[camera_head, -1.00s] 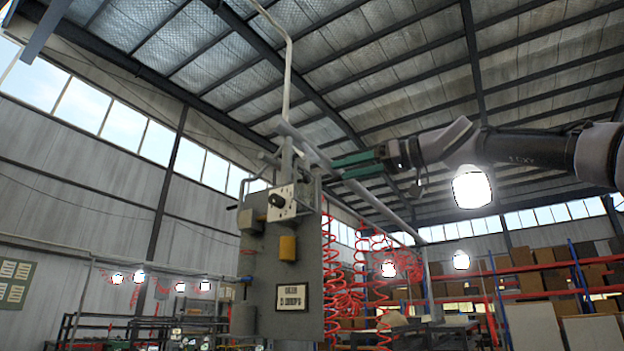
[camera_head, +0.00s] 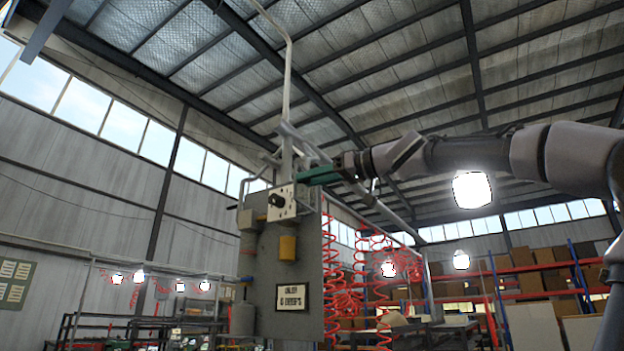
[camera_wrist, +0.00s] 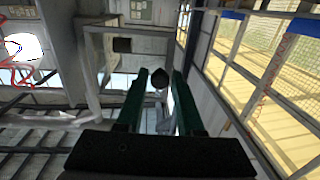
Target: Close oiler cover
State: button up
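A grey upright panel (camera_head: 262,270) stands left of centre in the head view. It carries a white plate with a black knob (camera_head: 281,202), a yellow cylinder (camera_head: 288,247) and a framed label. I cannot tell which part is the oiler cover. My gripper (camera_head: 300,180), with green fingers, is at the panel's upper right edge, near the white plate; contact cannot be told. In the wrist view my gripper (camera_wrist: 160,76) has its fingers apart, and a dark rounded thing (camera_wrist: 159,80) shows between the tips. Whether it touches them is unclear.
Pipes (camera_head: 288,100) rise above the panel, and a slanted bar (camera_head: 365,195) runs behind my gripper. Red coiled hoses (camera_head: 345,290) hang right of the panel. Shelves with boxes (camera_head: 520,270) stand at the right.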

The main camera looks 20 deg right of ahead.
grip_shut()
dwell(1.2)
